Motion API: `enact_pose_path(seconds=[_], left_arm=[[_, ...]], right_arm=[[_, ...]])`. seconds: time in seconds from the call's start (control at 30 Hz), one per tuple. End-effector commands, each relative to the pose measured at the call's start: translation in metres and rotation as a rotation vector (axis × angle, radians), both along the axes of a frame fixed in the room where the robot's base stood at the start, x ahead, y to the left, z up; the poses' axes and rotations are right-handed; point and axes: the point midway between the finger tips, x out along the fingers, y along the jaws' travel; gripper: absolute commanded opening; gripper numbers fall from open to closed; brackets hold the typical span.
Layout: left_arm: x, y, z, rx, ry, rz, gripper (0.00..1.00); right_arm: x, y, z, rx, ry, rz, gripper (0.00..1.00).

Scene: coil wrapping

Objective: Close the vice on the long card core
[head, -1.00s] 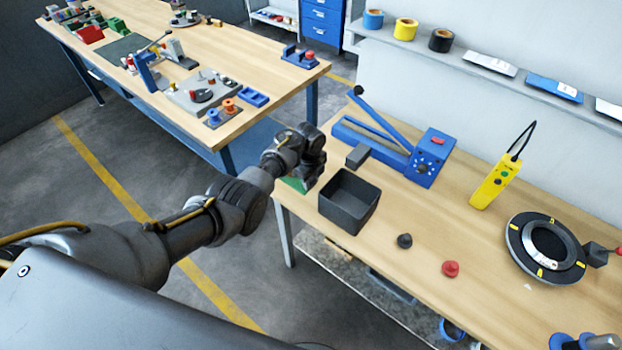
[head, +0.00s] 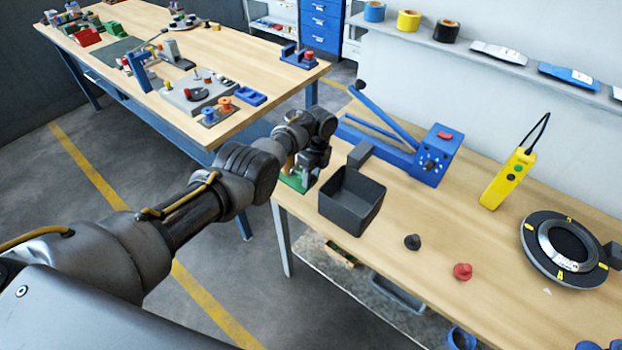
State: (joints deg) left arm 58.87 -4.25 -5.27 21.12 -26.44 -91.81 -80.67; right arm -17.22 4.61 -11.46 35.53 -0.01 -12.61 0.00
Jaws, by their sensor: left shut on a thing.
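A green vice (head: 296,182) sits at the left corner of the near bench, largely covered by my left gripper. A small tan upright piece (head: 289,163), which looks like the card core, shows just above the green base. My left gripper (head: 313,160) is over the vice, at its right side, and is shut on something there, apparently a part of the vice. Its fingertips are hidden, so the exact grip and the gap between jaws and core cannot be seen. My right gripper is not in view.
A dark open bin (head: 351,203) stands close to the right of the vice. Behind it is a blue lever tool (head: 430,155). A yellow pendant (head: 508,178), a black ring (head: 565,248) and red and black knobs lie further right. The bench front edge is near the vice.

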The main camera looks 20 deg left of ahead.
Motion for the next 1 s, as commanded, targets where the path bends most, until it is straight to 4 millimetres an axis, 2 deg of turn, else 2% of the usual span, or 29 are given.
enact_pose_path(seconds=[0.07,0.1,0.27,0.53,0.63,1.0], left_arm=[[0.0,-0.001,0.0,-0.002,0.0,-0.003,0.11],[0.0,-0.001,0.0,-0.002,-0.001,-0.003,0.35],[0.0,-0.001,0.0,-0.002,-0.001,-0.003,0.56],[0.0,0.0,0.001,-0.001,-0.002,-0.001,0.56],[0.002,-0.001,0.007,-0.002,-0.002,-0.002,0.56],[0.015,-0.007,0.072,-0.003,-0.004,-0.003,0.56]], right_arm=[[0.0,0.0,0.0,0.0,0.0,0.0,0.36],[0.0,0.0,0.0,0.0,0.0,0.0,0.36],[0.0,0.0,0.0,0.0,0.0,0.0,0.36],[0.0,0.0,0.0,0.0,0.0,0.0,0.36],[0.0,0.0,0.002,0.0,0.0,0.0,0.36],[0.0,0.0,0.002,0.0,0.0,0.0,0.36]])
